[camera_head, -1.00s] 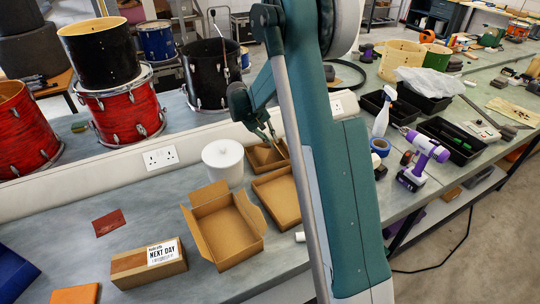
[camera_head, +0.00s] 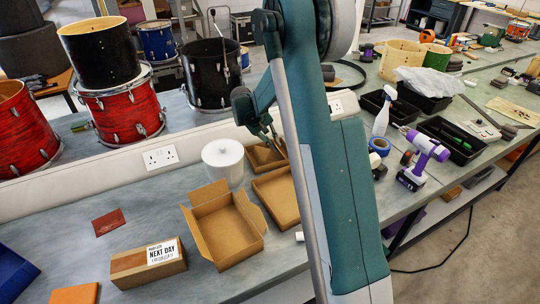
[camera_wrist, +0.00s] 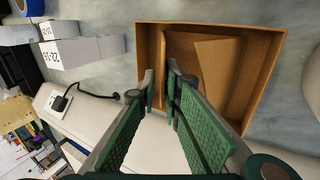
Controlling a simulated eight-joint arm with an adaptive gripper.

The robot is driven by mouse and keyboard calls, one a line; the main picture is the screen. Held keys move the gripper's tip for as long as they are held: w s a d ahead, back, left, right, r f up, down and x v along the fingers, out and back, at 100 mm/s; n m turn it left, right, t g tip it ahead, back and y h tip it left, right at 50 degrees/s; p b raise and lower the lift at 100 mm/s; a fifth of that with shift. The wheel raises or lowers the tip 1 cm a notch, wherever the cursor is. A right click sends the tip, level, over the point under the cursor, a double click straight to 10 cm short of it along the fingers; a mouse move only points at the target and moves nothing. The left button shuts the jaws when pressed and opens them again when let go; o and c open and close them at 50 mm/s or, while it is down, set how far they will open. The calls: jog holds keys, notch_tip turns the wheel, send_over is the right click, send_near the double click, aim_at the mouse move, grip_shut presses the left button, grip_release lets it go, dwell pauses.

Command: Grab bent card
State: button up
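In the wrist view a brown bent card (camera_wrist: 216,70) seems to lie in a shallow open brown box (camera_wrist: 262,112); its outline is hard to separate from the box walls. My gripper (camera_wrist: 160,72) is over the left side of this box. Its two green-padded fingers are a narrow gap apart, with brown cardboard showing between and beyond the tips. I cannot tell whether they touch it.
A lidded white tub (camera_head: 223,160) stands just left of my gripper. Open brown boxes (camera_head: 224,230) (camera_head: 278,197) lie in front. A labelled carton (camera_head: 148,265) and a dark red sheet (camera_head: 108,222) lie further left. A wall socket strip (camera_head: 160,157) runs behind.

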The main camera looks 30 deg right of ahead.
jog(key=shift+b+x, duration=0.3)
jog(key=shift+x, duration=2.2)
jog(key=shift+a+f, duration=0.1)
jog(key=shift+c, duration=0.4)
grip_shut()
jog(key=shift+r+p, duration=0.5)
jog(key=shift+r, duration=4.55)
